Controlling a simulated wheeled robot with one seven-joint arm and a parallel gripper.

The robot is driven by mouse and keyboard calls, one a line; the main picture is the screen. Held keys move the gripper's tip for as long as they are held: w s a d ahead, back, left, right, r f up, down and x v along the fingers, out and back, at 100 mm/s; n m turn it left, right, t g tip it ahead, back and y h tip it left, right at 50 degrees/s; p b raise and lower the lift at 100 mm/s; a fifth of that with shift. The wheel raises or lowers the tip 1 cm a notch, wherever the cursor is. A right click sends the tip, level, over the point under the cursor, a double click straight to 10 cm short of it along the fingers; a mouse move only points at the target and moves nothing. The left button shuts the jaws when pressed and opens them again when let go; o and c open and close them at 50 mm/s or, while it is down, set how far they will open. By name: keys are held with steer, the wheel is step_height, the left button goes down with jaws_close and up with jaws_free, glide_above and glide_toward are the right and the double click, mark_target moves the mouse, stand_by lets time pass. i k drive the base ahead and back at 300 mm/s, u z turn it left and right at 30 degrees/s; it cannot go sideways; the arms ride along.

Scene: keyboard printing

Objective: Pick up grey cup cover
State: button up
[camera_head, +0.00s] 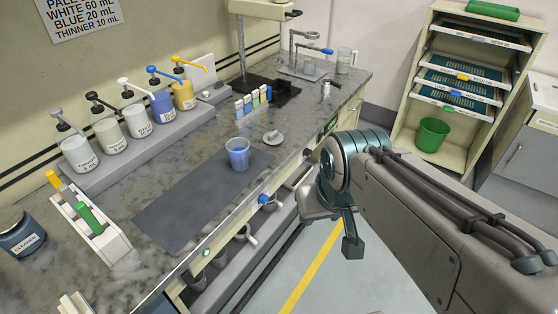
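The grey cup cover (273,137) is a small round lid with a raised knob. It lies on the stone counter just behind and to the right of a cup (239,154) with blue contents. The cup stands uncovered on a dark grey mat. My gripper (352,246) hangs in front of the counter, to the right of and lower in the picture than the cover, well apart from it. Only one dark finger shows clearly. The rest is hidden by my arm, so I cannot tell its opening.
Pump bottles (138,121) line a raised ledge along the wall. A row of small coloured bottles (252,102) stands behind the cover. A white holder (90,228) sits at left. A shelf rack (461,93) stands at right. The dark mat (185,207) is mostly bare.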

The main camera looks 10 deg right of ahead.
mark_target(274, 138)
steer(key=z, duration=1.05)
steer(key=i, duration=1)
steer(key=u, duration=0.7)
steer(key=i, duration=0.8)
steer(key=u, duration=0.7)
